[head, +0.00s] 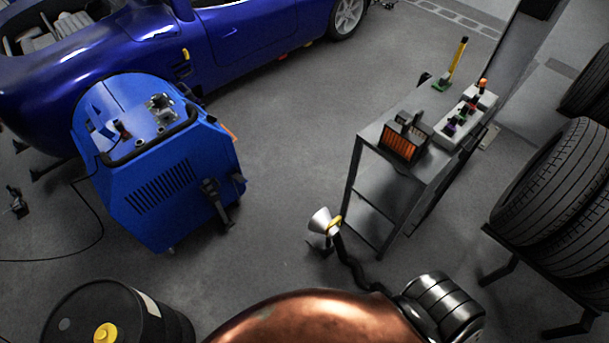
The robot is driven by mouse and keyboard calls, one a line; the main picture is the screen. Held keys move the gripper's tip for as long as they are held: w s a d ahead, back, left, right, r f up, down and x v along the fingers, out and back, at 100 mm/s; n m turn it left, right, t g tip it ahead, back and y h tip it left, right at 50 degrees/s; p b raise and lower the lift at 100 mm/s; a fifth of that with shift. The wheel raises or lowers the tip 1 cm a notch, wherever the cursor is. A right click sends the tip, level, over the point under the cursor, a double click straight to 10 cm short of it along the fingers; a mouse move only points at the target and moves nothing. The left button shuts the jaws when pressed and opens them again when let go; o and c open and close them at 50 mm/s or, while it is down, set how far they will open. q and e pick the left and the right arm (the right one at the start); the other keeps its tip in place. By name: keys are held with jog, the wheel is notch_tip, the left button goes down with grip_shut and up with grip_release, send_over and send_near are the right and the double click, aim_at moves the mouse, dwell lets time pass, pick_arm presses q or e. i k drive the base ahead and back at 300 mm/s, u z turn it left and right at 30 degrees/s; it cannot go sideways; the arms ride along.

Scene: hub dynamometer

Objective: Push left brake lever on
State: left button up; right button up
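A blue wheeled machine (165,180) stands on the floor at the left, next to a blue car. Its sloped top carries a small metal fitting (160,105) and a small dark-and-red part (122,130). A black bracket-like part (215,200) stands out from its lower right side, near the floor. I cannot make out which part, if any, is the left brake lever, nor its position. Neither of my grippers can be made out in the head view.
A blue car (230,35) fills the back left. A grey cart (370,165) with tools stands right of centre. Tyres (550,195) sit on a rack at the right. A black drum (60,315) stands at front left.

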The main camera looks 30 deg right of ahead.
aim_at(241, 180)
jog(key=z, duration=1.3)
jog(key=i, duration=0.65)
jog(key=u, duration=2.05)
